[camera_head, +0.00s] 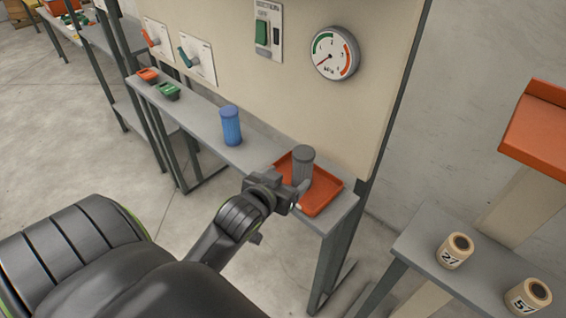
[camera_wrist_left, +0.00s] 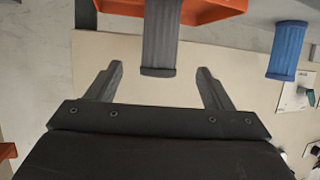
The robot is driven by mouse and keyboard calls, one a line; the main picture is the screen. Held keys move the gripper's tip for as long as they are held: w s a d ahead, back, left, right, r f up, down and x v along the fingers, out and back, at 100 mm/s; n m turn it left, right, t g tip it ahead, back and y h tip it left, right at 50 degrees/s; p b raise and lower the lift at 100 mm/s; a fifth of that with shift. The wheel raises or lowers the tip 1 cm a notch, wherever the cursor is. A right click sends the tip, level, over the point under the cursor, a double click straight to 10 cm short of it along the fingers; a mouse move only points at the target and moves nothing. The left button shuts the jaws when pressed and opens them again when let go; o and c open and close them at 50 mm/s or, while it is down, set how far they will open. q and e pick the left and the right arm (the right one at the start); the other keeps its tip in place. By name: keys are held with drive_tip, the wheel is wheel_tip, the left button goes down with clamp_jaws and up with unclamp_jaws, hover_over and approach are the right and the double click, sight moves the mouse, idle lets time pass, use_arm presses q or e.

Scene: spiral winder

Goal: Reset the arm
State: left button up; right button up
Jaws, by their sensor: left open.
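My left arm reaches in from the left in the head view. Its gripper (camera_head: 292,192) is at the front edge of the red-orange tray (camera_head: 324,192), close to a grey ribbed cylinder (camera_head: 303,164) standing in that tray. In the left wrist view the two fingers (camera_wrist_left: 160,85) are spread wide with nothing between their tips. The grey cylinder (camera_wrist_left: 160,38) shows just beyond the fingertips, in line with the gap. Contact between gripper and cylinder is not visible. My right gripper is in neither view.
A blue ribbed cylinder (camera_head: 231,126) stands on the narrow grey shelf (camera_head: 262,154). A panel with a gauge (camera_head: 335,53), switch and levers rises behind. Rolls marked 27 (camera_head: 455,251) and 57 (camera_head: 528,297) stand on a right-hand table.

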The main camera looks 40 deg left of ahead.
use_arm(q)
drive_tip(key=shift+s+d+r, duration=0.1)
drive_tip(key=shift+s+r, duration=0.15)
drive_tip(key=shift+s, duration=0.4)
